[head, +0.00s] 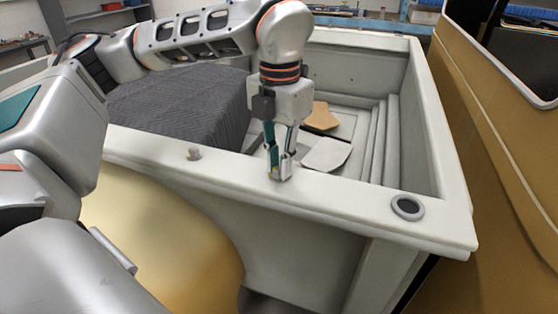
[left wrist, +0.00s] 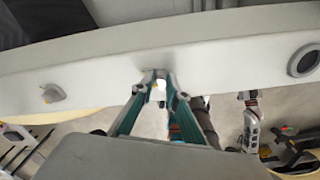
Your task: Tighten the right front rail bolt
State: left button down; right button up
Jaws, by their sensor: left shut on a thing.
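My left gripper (head: 280,174) is shut at the top of the near, pale rail (head: 340,193), with its fingers pointing down. In the left wrist view its fingertips (left wrist: 160,82) close around a small bright piece. This is probably the right front rail bolt; the fingers hide most of it, and I cannot tell how far it is seated. A second bolt, a small pale knob (head: 194,153), stands on the same rail to the left, clear of the gripper. It also shows in the left wrist view (left wrist: 52,94). My right gripper does not show.
A dark-rimmed round fitting (head: 407,208) sits in the rail's right end. Inside the pale shell are a grey ribbed block (head: 180,105), a tan sheet (head: 321,117) and a pale sheet (head: 327,154). A brown-gold shell (head: 490,150) stands close on the right.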

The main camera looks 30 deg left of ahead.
pick_arm(q)
jog(key=m, duration=0.5)
jog(key=shift+d, duration=0.1)
jog(key=shift+m, duration=1.9)
jog(key=c, duration=2)
grip_release()
